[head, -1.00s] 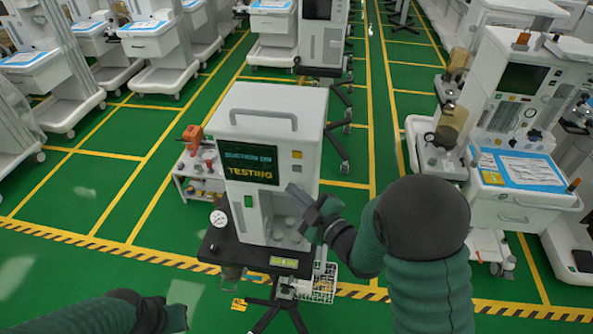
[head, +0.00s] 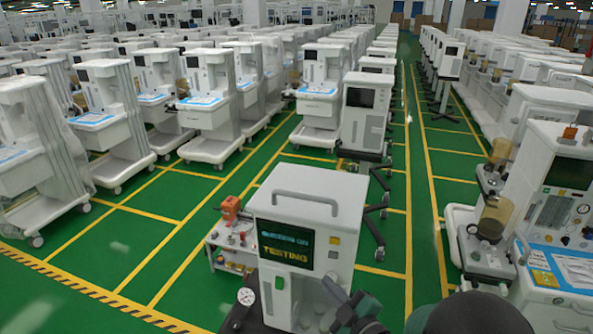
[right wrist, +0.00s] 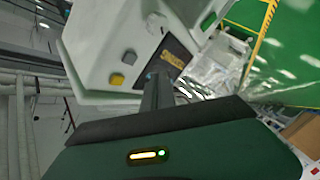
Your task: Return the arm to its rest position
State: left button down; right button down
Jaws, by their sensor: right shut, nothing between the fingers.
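My right gripper (head: 338,294) is shut and empty, low in the head view, in front of the right part of a white test machine (head: 308,203). The machine has a top handle and a dark screen (head: 287,244) reading "TESTING". In the right wrist view my right gripper's dark fingers (right wrist: 157,92) point up at the machine (right wrist: 118,45), which appears tilted, with a yellow and a grey button near. I cannot tell whether the fingers touch it. My right arm's dark rounded part shows at the bottom right of the head view. My left gripper is not in view.
A pressure gauge (head: 246,296) stands at the machine's left. A small cart with an orange device (head: 230,208) is behind it on the left. An anaesthesia cart (head: 550,225) stands close on the right. Rows of carts fill the back. Green floor aisles (head: 425,215) with yellow lines are clear.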

jog(key=s+d+f+m+g+h+b, duration=0.3)
jog(key=f+m+b, duration=0.1)
jog(key=f, duration=0.4)
jog(key=s+d+f+m+g+h+b, duration=0.3)
jog(key=d+f+m+b, duration=0.15)
jog(key=f, duration=0.45)
jog(key=s+f+m+g+b, duration=0.2)
jog(key=s+f+g, duration=0.1)
jog(key=s, duration=0.4)
jog(key=s+f+m+g+b, duration=0.3)
jog(key=s+f+g, duration=0.1)
jog(key=s, duration=0.4)
jog(key=shift+s+a, duration=0.15)
jog(key=shift+s, duration=0.05)
jog(key=shift+f, duration=0.1)
dwell(1.9)
